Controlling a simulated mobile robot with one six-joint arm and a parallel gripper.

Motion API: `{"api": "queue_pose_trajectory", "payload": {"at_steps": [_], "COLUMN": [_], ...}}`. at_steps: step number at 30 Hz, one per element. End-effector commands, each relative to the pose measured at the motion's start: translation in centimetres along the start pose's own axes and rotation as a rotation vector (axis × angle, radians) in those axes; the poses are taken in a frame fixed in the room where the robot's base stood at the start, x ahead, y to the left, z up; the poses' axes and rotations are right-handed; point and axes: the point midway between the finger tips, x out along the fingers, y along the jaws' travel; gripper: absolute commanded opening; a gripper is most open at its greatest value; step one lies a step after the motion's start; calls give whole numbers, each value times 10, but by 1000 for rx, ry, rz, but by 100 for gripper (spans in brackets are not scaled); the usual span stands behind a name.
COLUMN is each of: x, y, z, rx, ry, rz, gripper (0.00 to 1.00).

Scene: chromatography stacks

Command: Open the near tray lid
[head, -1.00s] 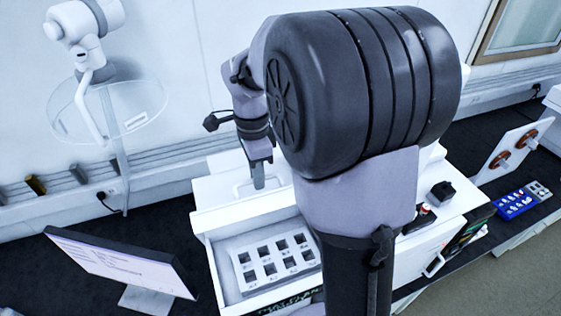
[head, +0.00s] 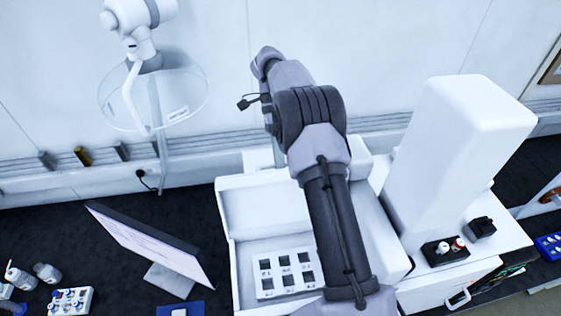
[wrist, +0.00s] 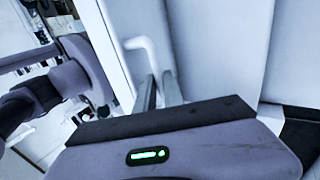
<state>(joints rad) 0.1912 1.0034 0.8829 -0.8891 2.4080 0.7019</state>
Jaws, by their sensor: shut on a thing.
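The near tray (head: 236,285) is a white open-topped box on the bench, with a pale rack of square wells (head: 286,272) showing inside. A white panel, which looks like its lid (head: 255,210), stands raised behind the tray. My gripper (wrist: 159,76) is shut on a white bar handle (wrist: 143,46), whose bent end sticks out beyond the fingers in the wrist view. A broad white panel (wrist: 215,50) fills the right of that view. In the head view my arm and the raised panel hide most of the gripper and the handle.
A tall white unit (head: 455,160) stands right of the tray. A monitor (head: 150,245) is close on the left. A clear round disc (head: 152,95) on a white stand is at the back left. A small black holder (head: 445,250) sits at the right.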

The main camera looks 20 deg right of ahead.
Motion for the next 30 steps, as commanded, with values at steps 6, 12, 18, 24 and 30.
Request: {"api": "queue_pose_trajectory", "payload": {"at_steps": [6, 12, 18, 24, 30], "x": [1, 0, 0, 0, -9], "y": [-2, -2, -2, -2, 4], "z": [0, 0, 0, 0, 0], "rx": [-1, -1, -1, -1, 0], "ry": [0, 0, 0, 0, 0], "rz": [13, 13, 12, 11, 10], "gripper": [0, 0, 34, 34, 34]}}
